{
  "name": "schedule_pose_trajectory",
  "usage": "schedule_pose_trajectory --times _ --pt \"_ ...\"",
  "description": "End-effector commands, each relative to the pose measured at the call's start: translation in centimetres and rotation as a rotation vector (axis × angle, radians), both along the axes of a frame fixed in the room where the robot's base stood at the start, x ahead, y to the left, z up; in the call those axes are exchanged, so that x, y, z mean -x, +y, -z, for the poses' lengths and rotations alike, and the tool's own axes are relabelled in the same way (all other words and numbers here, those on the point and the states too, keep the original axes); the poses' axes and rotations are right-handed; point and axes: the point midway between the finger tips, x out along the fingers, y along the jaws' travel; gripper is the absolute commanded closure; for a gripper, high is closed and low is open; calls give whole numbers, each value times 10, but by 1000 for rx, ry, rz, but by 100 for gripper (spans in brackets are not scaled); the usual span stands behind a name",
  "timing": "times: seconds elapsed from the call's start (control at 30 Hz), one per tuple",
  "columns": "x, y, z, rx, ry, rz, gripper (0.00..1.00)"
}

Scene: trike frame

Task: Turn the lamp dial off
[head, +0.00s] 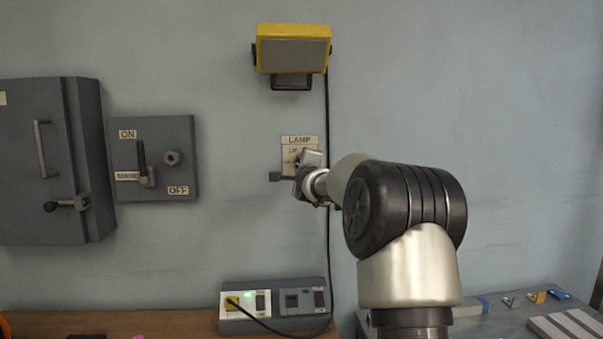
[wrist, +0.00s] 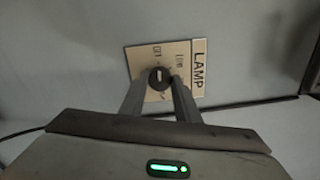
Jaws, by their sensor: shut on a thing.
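The lamp dial (wrist: 159,77) is a small dark round knob with a pale mark, on a beige plate (wrist: 187,52) labelled LAMP on the wall. My gripper (wrist: 158,84) is shut on the dial, with one finger on each side of it in the wrist view. In the head view, the plate (head: 299,141) shows partly behind my gripper (head: 290,177), which hides the dial. The yellow lamp (head: 293,48) hangs above the plate, and its grey face looks unlit. The exact setting of the dial is too small to read.
A grey ON/OFF switch box (head: 154,187) and a grey cabinet (head: 40,160) are on the wall to the left. A black cable (head: 328,230) runs down beside the plate to a socket unit (head: 273,282). A bench (head: 130,322) is below.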

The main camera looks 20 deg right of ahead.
Motion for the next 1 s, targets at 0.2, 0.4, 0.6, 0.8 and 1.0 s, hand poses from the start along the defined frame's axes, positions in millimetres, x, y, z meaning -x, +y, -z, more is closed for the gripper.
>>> schedule_pose_trajectory --times 0.2,0.4,0.6,0.8,1.0 --pt "0 0 1 55 18 0 93" --pt "0 0 1 70 21 1 93" --pt "0 0 0 72 22 1 93" --pt "0 -1 0 71 22 1 54" --pt "0 0 0 70 21 1 52"
